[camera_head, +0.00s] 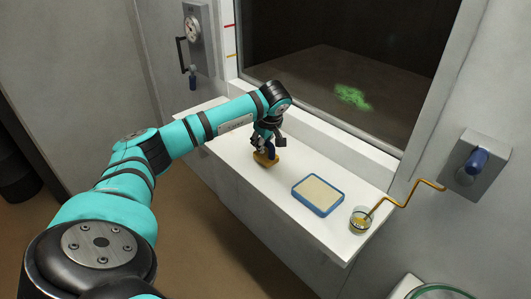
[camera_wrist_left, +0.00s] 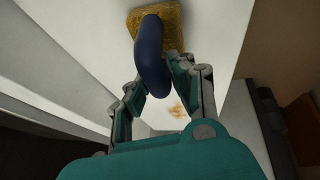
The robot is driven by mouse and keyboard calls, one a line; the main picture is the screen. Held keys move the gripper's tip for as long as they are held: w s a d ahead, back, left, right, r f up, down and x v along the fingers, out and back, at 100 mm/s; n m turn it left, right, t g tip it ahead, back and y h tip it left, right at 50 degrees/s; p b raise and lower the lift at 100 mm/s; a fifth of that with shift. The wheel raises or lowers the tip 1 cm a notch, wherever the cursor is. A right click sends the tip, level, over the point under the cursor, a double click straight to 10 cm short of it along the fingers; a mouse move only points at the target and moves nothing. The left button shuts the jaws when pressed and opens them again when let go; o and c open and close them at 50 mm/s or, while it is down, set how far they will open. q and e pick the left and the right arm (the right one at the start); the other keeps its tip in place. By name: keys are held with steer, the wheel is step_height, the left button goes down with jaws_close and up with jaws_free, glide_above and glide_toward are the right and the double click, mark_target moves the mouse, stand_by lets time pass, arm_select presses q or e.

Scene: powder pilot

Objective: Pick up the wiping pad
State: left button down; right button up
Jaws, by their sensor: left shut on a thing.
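The wiping pad (camera_head: 265,159) is a yellow-brown sponge with a dark blue handle. It is at the white ledge, left of the blue-rimmed tray in the head view. In the left wrist view the pad (camera_wrist_left: 172,22) is at the top, with its blue handle (camera_wrist_left: 152,58) reaching down between the fingers. My left gripper (camera_head: 268,141) is shut on the handle; its fingers (camera_wrist_left: 155,85) flank it in the wrist view. I cannot tell whether the pad touches the ledge. My right gripper is not in view.
A blue-rimmed tray (camera_head: 318,195) with a beige surface lies on the white ledge (camera_head: 232,143). A small glass cup (camera_head: 361,219) stands right of it, beside a bent orange rod (camera_head: 411,191). A dark window with a green patch (camera_head: 352,97) is behind. A brownish stain (camera_wrist_left: 177,108) shows in the wrist view.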

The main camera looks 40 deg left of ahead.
arm_select(q)
steer(key=shift+r, duration=0.15)
steer(key=shift+r+b, duration=0.35)
steer(key=shift+r, duration=0.25)
steer(key=shift+d+r+b, duration=0.25)
steer(key=shift+r+b, duration=0.2)
steer(key=shift+r, duration=0.55)
steer(key=s+d+b, duration=0.1)
steer(key=s+d, duration=0.2)
steer(key=d, duration=0.4)
steer(key=s+d+r+b, duration=0.1)
steer(key=s+d, duration=0.2)
steer(key=d, duration=0.4)
steer(key=shift+d+r+b, duration=0.15)
steer(key=shift+r+b, duration=0.15)
steer(key=shift+s, duration=0.1)
